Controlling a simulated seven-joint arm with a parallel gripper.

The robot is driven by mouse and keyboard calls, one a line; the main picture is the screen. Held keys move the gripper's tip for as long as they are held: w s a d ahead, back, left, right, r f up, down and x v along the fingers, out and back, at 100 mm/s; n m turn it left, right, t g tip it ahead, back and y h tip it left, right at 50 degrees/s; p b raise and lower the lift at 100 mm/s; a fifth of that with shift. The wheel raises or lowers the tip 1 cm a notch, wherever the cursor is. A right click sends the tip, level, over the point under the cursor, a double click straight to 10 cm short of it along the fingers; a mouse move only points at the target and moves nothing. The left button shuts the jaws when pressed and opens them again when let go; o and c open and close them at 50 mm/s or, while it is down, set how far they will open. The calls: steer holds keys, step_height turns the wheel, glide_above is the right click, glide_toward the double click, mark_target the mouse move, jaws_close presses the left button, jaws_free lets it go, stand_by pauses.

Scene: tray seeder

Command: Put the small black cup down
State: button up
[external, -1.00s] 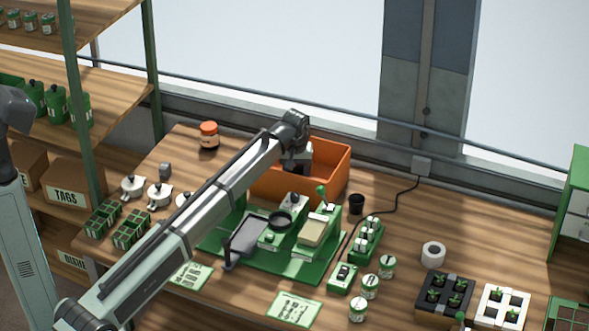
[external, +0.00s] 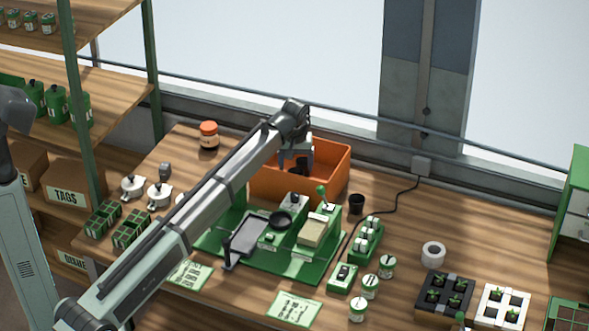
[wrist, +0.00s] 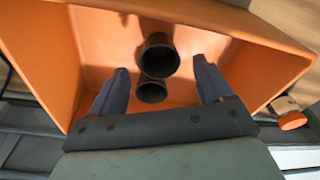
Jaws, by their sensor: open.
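My gripper (external: 297,166) is open above the orange bin (external: 333,178), its fingers pointing down into it. In the wrist view, two black cups show inside the bin (wrist: 45,45), between the open fingers in the picture: a larger-looking cup (wrist: 158,55) and a smaller-looking cup (wrist: 152,91). The cups' round openings face the camera. They sit close together, and gaps show between them and the fingers. In the external view the cups in the bin are hidden by the bin wall and gripper. Another small black cup (external: 357,204) stands on the bench right of the bin.
A green seeder base (external: 300,267) with its machine parts stands in front of the bin. An orange-lidded jar (external: 209,136) stands to the left. Black and white seedling trays (external: 446,293) lie at the right.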

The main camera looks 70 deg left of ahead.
step_height(320, 180, up, 8)
steer(key=shift+s+d, duration=0.2)
steer(key=shift+d, duration=0.2)
